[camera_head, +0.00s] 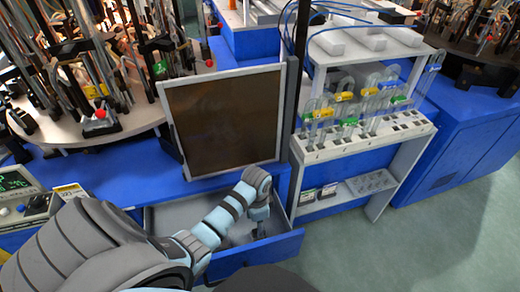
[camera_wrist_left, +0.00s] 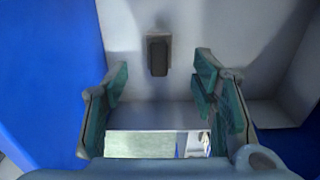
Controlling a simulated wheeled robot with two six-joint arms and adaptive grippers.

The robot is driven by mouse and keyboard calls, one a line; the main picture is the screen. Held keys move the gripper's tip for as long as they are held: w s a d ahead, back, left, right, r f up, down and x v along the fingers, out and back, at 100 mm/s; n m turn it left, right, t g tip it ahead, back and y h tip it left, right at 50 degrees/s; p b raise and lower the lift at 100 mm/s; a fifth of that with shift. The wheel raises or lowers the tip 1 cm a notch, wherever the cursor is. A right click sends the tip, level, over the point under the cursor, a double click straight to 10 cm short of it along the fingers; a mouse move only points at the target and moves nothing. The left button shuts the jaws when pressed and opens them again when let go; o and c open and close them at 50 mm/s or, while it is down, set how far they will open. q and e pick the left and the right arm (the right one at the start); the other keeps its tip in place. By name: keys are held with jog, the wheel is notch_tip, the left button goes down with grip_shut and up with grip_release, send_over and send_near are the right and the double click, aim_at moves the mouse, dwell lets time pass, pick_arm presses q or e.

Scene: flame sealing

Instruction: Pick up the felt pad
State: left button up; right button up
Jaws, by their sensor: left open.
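My left gripper (camera_head: 258,222) reaches down into the open blue drawer (camera_head: 290,243) in the head view. In the left wrist view the left gripper (camera_wrist_left: 160,88) is open, its green-padded fingers wide apart with nothing gripped between them. A small dark block with a grey backing (camera_wrist_left: 158,55), possibly the felt pad, lies on the pale drawer floor. It sits just beyond the fingertips, near the middle of the gap, apart from both fingers. In the head view I cannot make this block out clearly. My right gripper is not in view.
A framed brown panel (camera_head: 222,118) rises behind the drawer. A white rack with glass tubes (camera_head: 365,125) stands to the right. An instrument with a green display (camera_head: 16,182) is at the left.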

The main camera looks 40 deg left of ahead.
pick_arm(q)
notch_tip(320, 180, down, 8)
jog(key=b, duration=0.2)
jog(key=shift+d+r+b, duration=0.1)
jog(key=shift+r+b, duration=0.1)
jog(key=shift+b, duration=0.15)
jog(key=shift+s+r, duration=0.1)
jog(key=shift+c, duration=0.3)
jog(key=c, duration=1.2)
jog(key=shift+o, duration=0.2)
notch_tip(320, 180, up, 20)
jog(key=p, duration=0.7)
jog(key=shift+p, duration=0.3)
